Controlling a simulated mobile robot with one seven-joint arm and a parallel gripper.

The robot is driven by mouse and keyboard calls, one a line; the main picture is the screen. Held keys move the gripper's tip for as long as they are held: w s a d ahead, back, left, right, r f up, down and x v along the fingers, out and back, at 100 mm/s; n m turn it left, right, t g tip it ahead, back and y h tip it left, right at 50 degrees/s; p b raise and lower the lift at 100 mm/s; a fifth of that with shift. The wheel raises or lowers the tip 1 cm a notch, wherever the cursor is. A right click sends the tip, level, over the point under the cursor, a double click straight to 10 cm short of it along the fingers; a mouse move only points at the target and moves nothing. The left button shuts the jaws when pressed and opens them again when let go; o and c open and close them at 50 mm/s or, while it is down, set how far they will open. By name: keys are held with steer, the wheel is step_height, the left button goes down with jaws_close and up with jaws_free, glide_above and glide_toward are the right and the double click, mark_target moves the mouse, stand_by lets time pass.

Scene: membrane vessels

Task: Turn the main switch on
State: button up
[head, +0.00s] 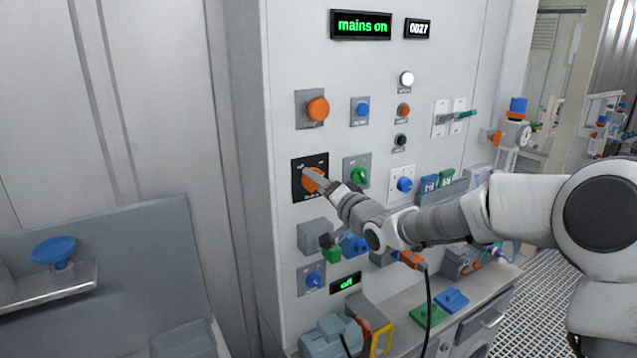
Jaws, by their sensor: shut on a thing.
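The main switch (311,180) is an orange rotary knob on a black square plate, on the front of the light grey panel. My gripper (318,178) is at this knob, shut on it, and hides part of it. The exact angle of the knob is hard to tell behind the fingers. A display (361,25) at the top of the panel reads "mains on" in green letters.
An orange button (317,109) sits above the switch and a green knob (358,175) just right of it. A grey box (314,236) juts out below. A small display (345,284) reads "off". A shelf with a blue handwheel (54,252) stands at left.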

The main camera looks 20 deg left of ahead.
stand_by(0.4)
steer(key=o, duration=1.4)
steer(key=shift+c, duration=0.2)
steer(key=shift+d, duration=0.1)
steer(key=b+v, duration=0.1)
steer(key=v, duration=1.6)
steer(key=shift+s+d, duration=0.1)
